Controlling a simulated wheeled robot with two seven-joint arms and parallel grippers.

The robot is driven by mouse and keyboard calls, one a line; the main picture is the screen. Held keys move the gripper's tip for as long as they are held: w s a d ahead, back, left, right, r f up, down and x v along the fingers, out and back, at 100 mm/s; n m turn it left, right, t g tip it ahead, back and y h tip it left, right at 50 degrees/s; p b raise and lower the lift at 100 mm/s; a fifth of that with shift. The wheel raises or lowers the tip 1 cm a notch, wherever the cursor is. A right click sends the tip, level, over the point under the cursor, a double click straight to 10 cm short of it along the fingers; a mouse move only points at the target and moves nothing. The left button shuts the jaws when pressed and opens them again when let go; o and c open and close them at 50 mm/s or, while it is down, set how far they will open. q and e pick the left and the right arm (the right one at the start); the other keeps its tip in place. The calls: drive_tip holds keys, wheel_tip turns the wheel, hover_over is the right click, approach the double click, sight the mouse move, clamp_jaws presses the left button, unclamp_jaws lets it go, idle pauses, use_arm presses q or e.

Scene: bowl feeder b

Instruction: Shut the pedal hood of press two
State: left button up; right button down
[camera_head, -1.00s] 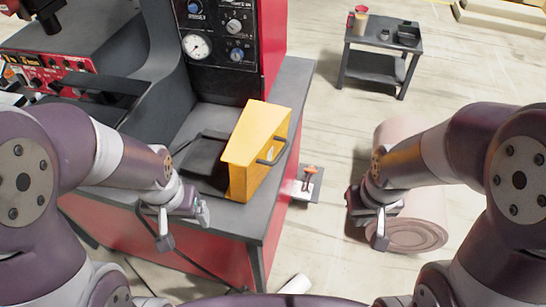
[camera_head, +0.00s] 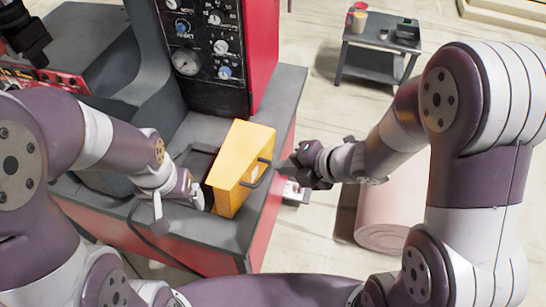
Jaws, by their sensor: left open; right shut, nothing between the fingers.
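The yellow hood (camera_head: 231,172) stands raised on the grey top of the red-sided press (camera_head: 228,232). Its dark handle (camera_head: 255,174) sticks out from its right face. My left gripper (camera_head: 194,192) is open just left of the hood, close to its left side; whether it touches cannot be told, and its fingers are partly hidden. My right gripper (camera_head: 287,166) is shut and empty, just right of the handle and apart from it in the picture. What lies beneath the hood is hidden.
A control panel (camera_head: 208,40) with a gauge and knobs rises behind the hood. A pinkish cylinder (camera_head: 385,222) stands on the floor under my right arm. A small grey cart (camera_head: 378,58) stands at the back right. Floor between press and cart is clear.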

sight(250, 169)
drive_tip(key=x, duration=0.8)
drive_tip(key=shift+w+a+f+b, duration=0.15)
drive_tip(key=shift+w+f+b, duration=0.05)
drive_tip(key=shift+f+b, duration=0.2)
drive_tip(key=shift+a+f, duration=0.15)
drive_tip(key=shift+a, duration=0.25)
use_arm(q)
drive_tip(key=shift+f, duration=0.45)
use_arm(e)
drive_tip(key=shift+w+d, duration=0.1)
drive_tip(key=shift+w, duration=0.05)
drive_tip(key=shift+f, duration=0.1)
